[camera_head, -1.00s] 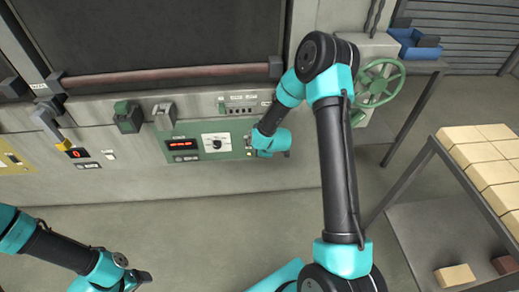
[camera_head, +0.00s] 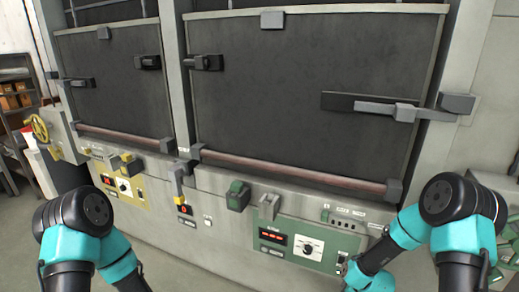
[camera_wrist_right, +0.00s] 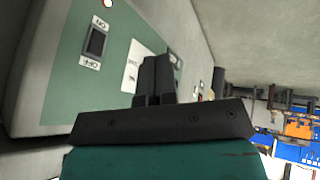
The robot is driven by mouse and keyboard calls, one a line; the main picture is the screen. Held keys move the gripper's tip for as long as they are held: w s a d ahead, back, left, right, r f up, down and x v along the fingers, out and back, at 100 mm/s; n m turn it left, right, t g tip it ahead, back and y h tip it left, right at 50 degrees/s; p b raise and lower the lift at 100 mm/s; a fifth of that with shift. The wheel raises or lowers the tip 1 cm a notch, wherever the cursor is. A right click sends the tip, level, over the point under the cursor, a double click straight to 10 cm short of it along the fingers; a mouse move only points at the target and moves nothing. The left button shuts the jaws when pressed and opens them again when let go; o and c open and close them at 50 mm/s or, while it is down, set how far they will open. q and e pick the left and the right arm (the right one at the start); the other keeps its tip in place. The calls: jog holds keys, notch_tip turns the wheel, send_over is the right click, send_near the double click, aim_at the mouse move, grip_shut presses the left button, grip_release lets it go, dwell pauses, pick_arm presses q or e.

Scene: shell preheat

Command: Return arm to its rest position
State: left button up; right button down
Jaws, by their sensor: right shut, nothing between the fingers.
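My right arm (camera_head: 405,228) comes in from the right in the head view, bent at the elbow, with its wrist low in front of the right part of the green control panel (camera_head: 315,241). The right gripper is mostly hidden there by the wrist. In the right wrist view the dark fingers of the right gripper (camera_wrist_right: 156,78) are together and empty, near the panel's face. A rocker switch marked ON and OFF (camera_wrist_right: 96,42) is to their left. My left arm (camera_head: 75,215) is bent at the lower left; its gripper is not in view.
Two large dark furnace doors (camera_head: 310,90) fill the back, with reddish bars (camera_head: 300,172) along their bottoms. A yellow panel (camera_head: 124,190) is at left. Green (camera_head: 237,195) and grey (camera_head: 269,206) levers stand above the green panel. A yellow handwheel (camera_head: 39,128) is far left.

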jog(key=s+a+f+m+g, duration=0.1)
jog(key=s+a+f+m, duration=0.1)
jog(key=s, duration=0.4)
jog(key=s+a+f+m+g+y, duration=0.1)
jog(key=s+a+f+m+g, duration=0.1)
jog(key=s+a+m, duration=0.3)
jog(key=s+a+f+m+g, duration=0.2)
jog(key=s+a+m, duration=0.2)
jog(key=s, duration=0.5)
jog(key=shift+s+a+y, duration=0.25)
jog(key=shift+a+y, duration=0.15)
jog(key=shift+a, duration=0.05)
